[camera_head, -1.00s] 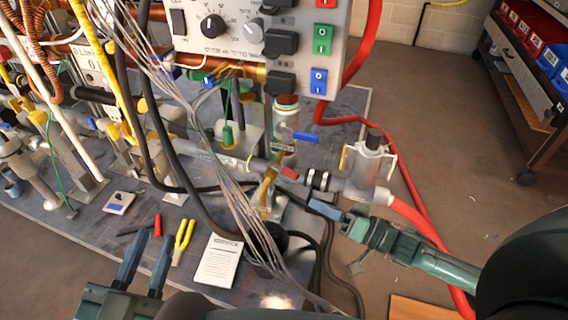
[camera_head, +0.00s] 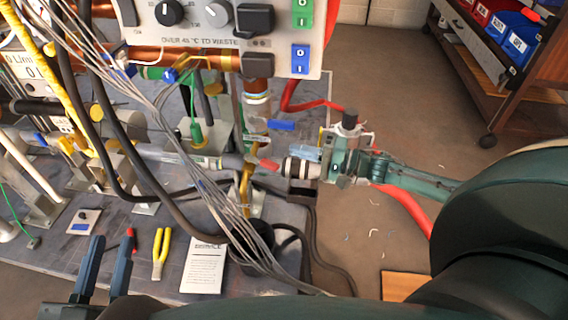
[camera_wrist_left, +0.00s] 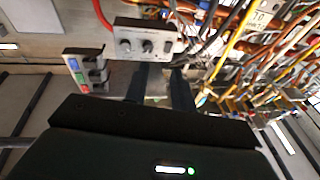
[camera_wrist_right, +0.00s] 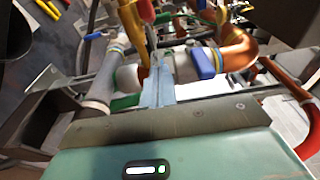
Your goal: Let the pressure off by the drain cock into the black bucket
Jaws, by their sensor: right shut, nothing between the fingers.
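A brass drain cock (camera_head: 246,183) with a red lever (camera_head: 268,164) hangs from the grey pipe. The brass body (camera_wrist_right: 133,28) and red lever (camera_wrist_right: 142,75) also show in the right wrist view. The black bucket (camera_head: 254,236) stands below it, partly hidden by grey wires. My right gripper (camera_head: 299,152) is shut and empty, its fingers pointing left just right of the red lever. My left gripper (camera_head: 111,241) is open and empty above the bench at the lower left.
Grey wires and black hoses hang across the pipework. A blue lever (camera_head: 282,125) sits above the red one. A control panel (camera_head: 215,38) overhangs the pipes. Yellow-handled pliers (camera_head: 160,252) and a printed card (camera_head: 203,265) lie on the bench. Open floor lies to the right.

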